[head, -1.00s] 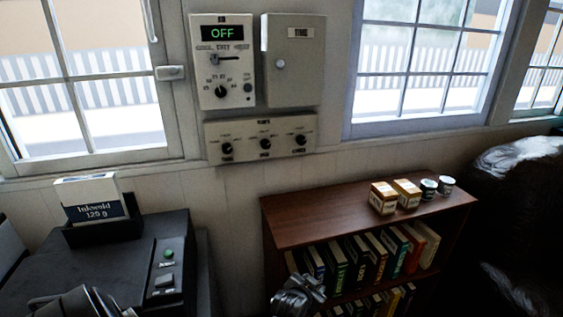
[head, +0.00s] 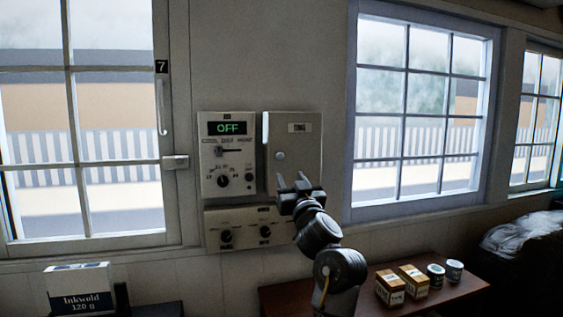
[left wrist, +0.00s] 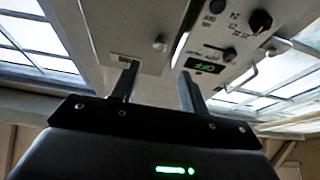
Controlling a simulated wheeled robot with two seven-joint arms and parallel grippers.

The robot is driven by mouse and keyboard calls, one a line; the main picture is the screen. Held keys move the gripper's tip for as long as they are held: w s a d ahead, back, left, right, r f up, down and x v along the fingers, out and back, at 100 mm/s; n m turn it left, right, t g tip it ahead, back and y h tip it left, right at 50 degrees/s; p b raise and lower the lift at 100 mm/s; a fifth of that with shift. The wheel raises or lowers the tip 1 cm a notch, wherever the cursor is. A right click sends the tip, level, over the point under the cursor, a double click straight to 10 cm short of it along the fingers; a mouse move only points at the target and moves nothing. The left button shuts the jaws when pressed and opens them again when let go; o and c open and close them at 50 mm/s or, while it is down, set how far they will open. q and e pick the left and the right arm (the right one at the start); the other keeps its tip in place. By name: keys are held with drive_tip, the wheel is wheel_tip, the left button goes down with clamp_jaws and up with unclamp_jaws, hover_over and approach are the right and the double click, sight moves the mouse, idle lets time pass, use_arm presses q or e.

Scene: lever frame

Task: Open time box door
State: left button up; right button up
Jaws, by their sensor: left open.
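The time box (head: 301,132) is a pale grey wall box with a small label near its top and a round knob (head: 280,155) on the left of its door. The door looks shut. My left gripper (head: 292,181) is open and empty, in front of the box's lower part, just below the knob in the head view. In the left wrist view the box (left wrist: 108,28) and its knob (left wrist: 160,43) appear upside down beyond the two spread fingers (left wrist: 158,70). I see no clear contact with the knob. My right gripper is not in view.
A control panel (head: 211,178) with a green OFF display is left of the box. A lower dial panel (head: 242,240) is beneath, partly hidden by my arm. Windows (head: 420,125) flank them. A shelf top (head: 345,299) with small boxes and tins is below right.

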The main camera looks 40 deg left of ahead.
sight(280, 158)
use_arm(q)
drive_tip(key=p+x, duration=0.4)
drive_tip(key=x, duration=0.5)
drive_tip(key=shift+w+a+r, duration=0.15)
drive_tip(key=shift+a+r, duration=0.05)
drive_tip(key=shift+a, duration=0.05)
drive_tip(key=shift+w+a+r, duration=0.15)
drive_tip(key=shift+w+a, duration=0.2)
drive_tip(key=shift+a, duration=0.15)
drive_tip(key=shift+c, duration=0.3)
clamp_jaws()
